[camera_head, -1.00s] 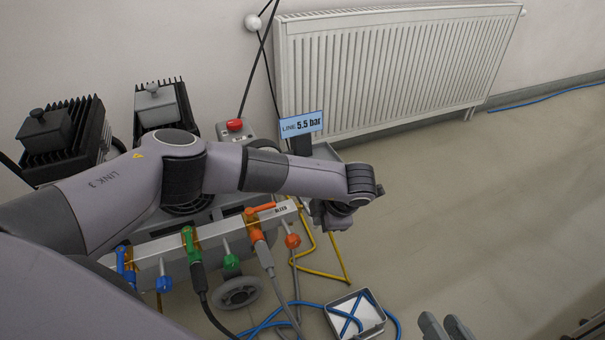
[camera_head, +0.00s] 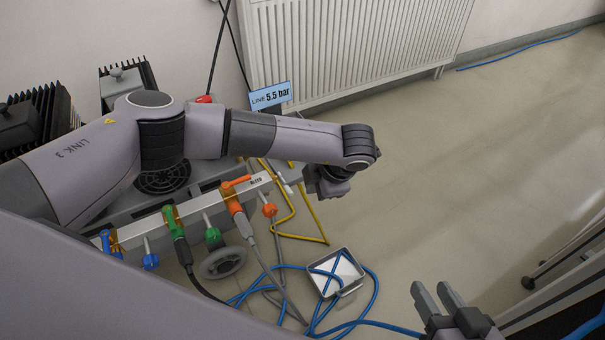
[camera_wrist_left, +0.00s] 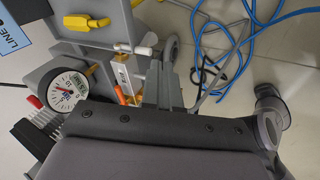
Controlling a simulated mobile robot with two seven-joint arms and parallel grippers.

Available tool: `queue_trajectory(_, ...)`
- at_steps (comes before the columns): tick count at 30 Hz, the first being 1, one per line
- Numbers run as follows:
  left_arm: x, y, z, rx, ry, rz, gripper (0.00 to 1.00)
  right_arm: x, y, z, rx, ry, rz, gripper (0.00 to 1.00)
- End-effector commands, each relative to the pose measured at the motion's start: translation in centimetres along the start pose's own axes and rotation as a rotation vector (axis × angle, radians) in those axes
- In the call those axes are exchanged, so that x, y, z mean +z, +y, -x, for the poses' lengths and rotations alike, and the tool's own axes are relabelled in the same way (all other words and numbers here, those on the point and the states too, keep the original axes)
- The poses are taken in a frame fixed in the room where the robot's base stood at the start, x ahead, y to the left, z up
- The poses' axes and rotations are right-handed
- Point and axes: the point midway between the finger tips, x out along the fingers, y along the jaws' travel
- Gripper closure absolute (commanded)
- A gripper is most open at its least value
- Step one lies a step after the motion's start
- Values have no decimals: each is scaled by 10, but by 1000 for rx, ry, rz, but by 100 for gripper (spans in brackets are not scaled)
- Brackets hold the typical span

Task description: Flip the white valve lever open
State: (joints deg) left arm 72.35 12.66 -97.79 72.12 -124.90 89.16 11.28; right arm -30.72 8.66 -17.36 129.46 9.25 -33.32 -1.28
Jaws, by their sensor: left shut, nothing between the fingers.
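A small white lever (camera_head: 284,185) shows at the right end of the valve rail in the head view, beyond the orange lever. A white piece (camera_wrist_left: 122,47) with a yellow end, likely the same lever, shows in the left wrist view. I cannot tell its exact angle. My left gripper (camera_head: 328,187) hangs just right of the rail end, apart from the lever. In the wrist view its fingers (camera_wrist_left: 163,88) are shut and empty. My right gripper (camera_head: 440,296) is open and empty at the lower right.
The valve rail (camera_head: 135,232) carries blue, green and orange (camera_head: 236,183) levers with hoses. A grey tray (camera_head: 336,273) and blue hoses lie on the floor.

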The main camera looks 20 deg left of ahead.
Motion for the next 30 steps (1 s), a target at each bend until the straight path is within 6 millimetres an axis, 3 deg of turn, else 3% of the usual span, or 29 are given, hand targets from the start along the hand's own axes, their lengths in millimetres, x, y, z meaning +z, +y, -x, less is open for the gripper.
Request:
queue_trajectory(3, 4, -14, 17, 1, -2, -2, 100, -2, 2, 4, 15, -7, 15, 60)
queue_trajectory(9, 8, -25, 28, 2, 0, 1, 100, -2, 4, 5, 27, -10, 29, 60)
queue_trajectory(30, 8, -26, 29, 3, 0, 3, 100, -2, 4, 5, 27, -9, 29, 60)
